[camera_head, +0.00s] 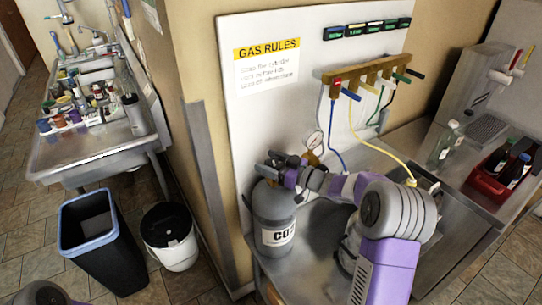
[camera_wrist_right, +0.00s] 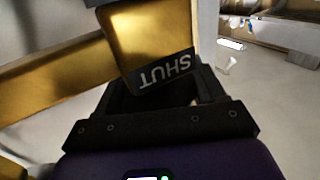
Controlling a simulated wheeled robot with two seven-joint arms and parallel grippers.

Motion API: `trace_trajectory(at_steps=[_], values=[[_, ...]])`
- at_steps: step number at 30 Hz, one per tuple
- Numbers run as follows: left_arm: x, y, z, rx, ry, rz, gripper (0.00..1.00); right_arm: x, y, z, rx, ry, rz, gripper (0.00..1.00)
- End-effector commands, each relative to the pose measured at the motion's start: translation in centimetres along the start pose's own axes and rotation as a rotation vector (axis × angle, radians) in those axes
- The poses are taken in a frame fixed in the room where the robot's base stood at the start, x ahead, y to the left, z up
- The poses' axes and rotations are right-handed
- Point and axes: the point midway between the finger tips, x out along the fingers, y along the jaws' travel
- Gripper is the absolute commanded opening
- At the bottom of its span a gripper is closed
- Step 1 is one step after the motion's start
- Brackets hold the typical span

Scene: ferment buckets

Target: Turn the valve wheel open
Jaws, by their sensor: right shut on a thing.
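The grey CO2 cylinder (camera_head: 273,215) stands upright on the bench in front of the white gas panel. My right gripper (camera_head: 273,167) is at the valve on top of it, and its jaws are shut on the valve wheel, which the fingers mostly hide in the head view. In the right wrist view, a brass block with a dark tag reading SHUT (camera_wrist_right: 165,68), upside down, sits just beyond the gripper (camera_wrist_right: 157,97). A brass gauge (camera_head: 312,141) is beside the valve. My left gripper is not in view.
A wooden manifold (camera_head: 368,71) with small coloured valves and blue, yellow and green hoses is on the panel. A red crate (camera_head: 493,180) with bottles and a clear bottle (camera_head: 441,146) stand at the right. A bin (camera_head: 98,245) and a white bucket (camera_head: 171,240) stand on the floor at left.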

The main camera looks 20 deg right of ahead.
Motion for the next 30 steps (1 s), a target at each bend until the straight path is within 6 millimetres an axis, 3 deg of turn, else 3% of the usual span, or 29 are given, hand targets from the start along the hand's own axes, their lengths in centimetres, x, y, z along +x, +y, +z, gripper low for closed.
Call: trace_trajectory(at_steps=[3, 12, 30], values=[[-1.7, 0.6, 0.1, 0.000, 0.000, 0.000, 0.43, -0.1, 0.1, -0.5, -0.004, 0.000, -0.089, 0.38], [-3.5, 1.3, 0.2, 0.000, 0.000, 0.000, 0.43, 0.0, -0.3, -0.4, -0.006, 0.003, -0.262, 0.38], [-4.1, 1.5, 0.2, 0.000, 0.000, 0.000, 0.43, 0.0, -0.5, -0.4, -0.011, 0.007, -0.336, 0.38]])
